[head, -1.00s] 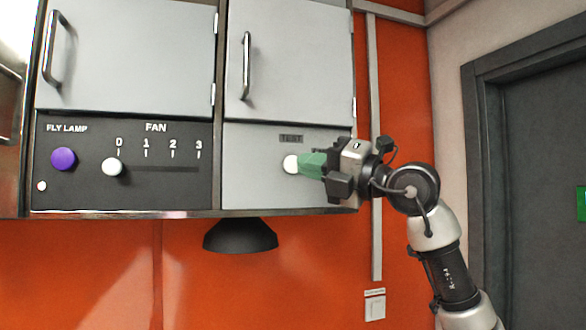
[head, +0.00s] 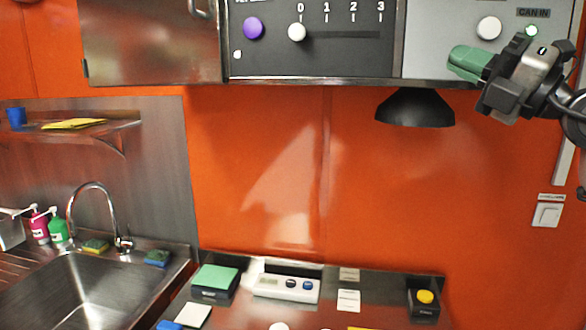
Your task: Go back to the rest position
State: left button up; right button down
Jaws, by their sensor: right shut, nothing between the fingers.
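My right gripper (head: 468,63) is at the upper right, its green fingers shut and empty. It points left in front of the lower edge of the grey cabinet panel. The white round button (head: 489,27) on that panel is just above the fingers, with a visible gap in the picture. A small lit green lamp (head: 531,30) is to the right of the button, under a label reading CAN IN. My left gripper is out of view.
A black lamp (head: 415,108) hangs under the cabinet. The fan panel (head: 340,60) has a purple and a white knob. Below are a counter with a digital device (head: 287,286), a yellow-button box (head: 424,304), and a sink (head: 85,295) at left. The orange wall between is clear.

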jog(key=w+a+f+m+y, duration=0.1)
jog(key=a+f+m+y, duration=0.1)
jog(key=a+f+y, duration=0.45)
jog(key=s+d+f+m+h, duration=0.1)
jog(key=d+f+m+h, duration=0.1)
jog(key=f+m+h, duration=0.95)
jog(key=s+d+f+m+t+h, duration=0.1)
jog(key=s+d+f+m+h, duration=0.15)
jog(key=f+m+h, duration=0.8)
jog(key=s+d+f+m+h, duration=0.1)
jog(key=d+f+m+h, duration=0.25)
jog(key=f+m, duration=0.9)
jog(key=s+a+f+n+g+y, duration=0.25)
jog(key=s+f+g, duration=0.35)
jog(key=s+f, duration=0.55)
jog(key=s+a+f+n+g+y, duration=0.1)
jog(key=s+a+f+n+g, duration=0.25)
jog(key=s+f+g, duration=0.6)
jog(key=s+f+t+b, duration=0.1)
jog(key=s+f+b, duration=0.1)
jog(key=f, duration=1.3)
jog(key=s+f+b, duration=0.1)
jog(key=f+b, duration=0.1)
jog(key=f, duration=1.3)
jog(key=s+d+f+b, duration=0.2)
jog(key=s+f, duration=1.4)
jog(key=f, duration=0.4)
jog(key=shift+s+d+f+g+b, duration=0.25)
jog(key=shift+f+g+b, duration=0.1)
jog(key=shift+g, duration=0.1)
